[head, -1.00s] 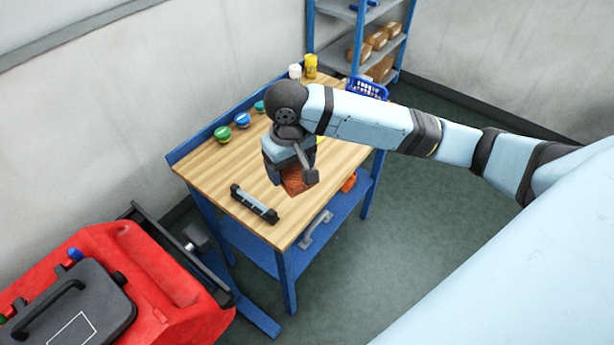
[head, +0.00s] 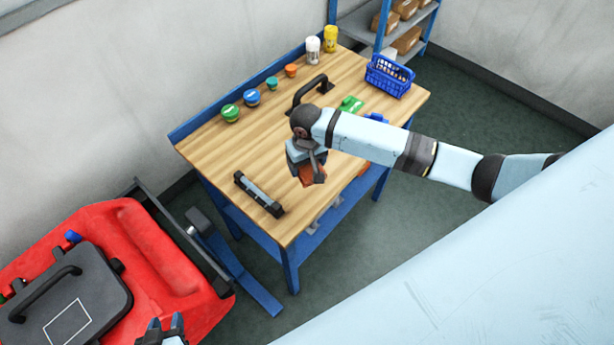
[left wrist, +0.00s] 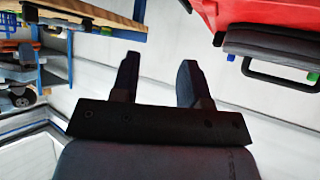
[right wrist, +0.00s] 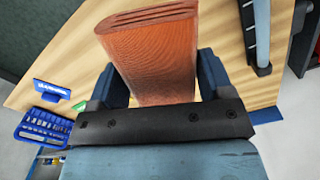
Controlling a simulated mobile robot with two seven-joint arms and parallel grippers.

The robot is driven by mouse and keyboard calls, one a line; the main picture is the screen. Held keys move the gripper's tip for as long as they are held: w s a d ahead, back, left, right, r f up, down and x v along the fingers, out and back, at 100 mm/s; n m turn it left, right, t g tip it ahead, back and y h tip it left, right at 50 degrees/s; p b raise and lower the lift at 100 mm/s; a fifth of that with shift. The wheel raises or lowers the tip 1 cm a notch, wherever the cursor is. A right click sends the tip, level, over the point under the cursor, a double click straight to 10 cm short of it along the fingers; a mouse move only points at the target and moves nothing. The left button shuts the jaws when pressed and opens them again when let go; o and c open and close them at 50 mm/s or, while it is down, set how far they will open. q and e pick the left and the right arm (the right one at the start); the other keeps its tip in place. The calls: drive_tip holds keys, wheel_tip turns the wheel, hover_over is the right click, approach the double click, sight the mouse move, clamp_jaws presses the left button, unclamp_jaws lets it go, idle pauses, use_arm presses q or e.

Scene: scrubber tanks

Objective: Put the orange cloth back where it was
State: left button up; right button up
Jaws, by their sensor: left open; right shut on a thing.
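The orange cloth (right wrist: 155,55) is a folded, layered block in the right wrist view, between the fingers of my right gripper (right wrist: 160,85). In the head view the cloth (head: 307,173) shows under my right gripper (head: 312,172), over the front part of the wooden workbench (head: 210,160). My right gripper is shut on it. I cannot tell exactly how high it is above the top. My left gripper (head: 160,331) is at the bottom edge of the head view, beside the red machine. In the left wrist view my left gripper (left wrist: 157,75) is open and empty.
A black-and-grey bar tool (head: 259,194) lies at the bench's front left. Several lidded pots, including a green one (head: 230,113), line the back. A black handle (head: 308,92), green cloth (head: 351,104) and blue basket (head: 388,76) are further right. The red machine (head: 150,255) stands left.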

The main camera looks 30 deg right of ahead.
wheel_tip(320, 180, down, 5)
drive_tip(key=shift+f+b, duration=0.1)
drive_tip(key=shift+b, duration=0.6)
drive_tip(key=shift+f, duration=0.2)
wheel_tip(320, 180, down, 4)
drive_tip(key=b, duration=0.4)
drive_tip(key=shift+b, duration=0.35)
drive_tip(key=shift+r, duration=0.15)
drive_tip(key=o, duration=1)
drive_tip(key=shift+f, duration=0.2)
drive_tip(key=shift+c, duration=0.2)
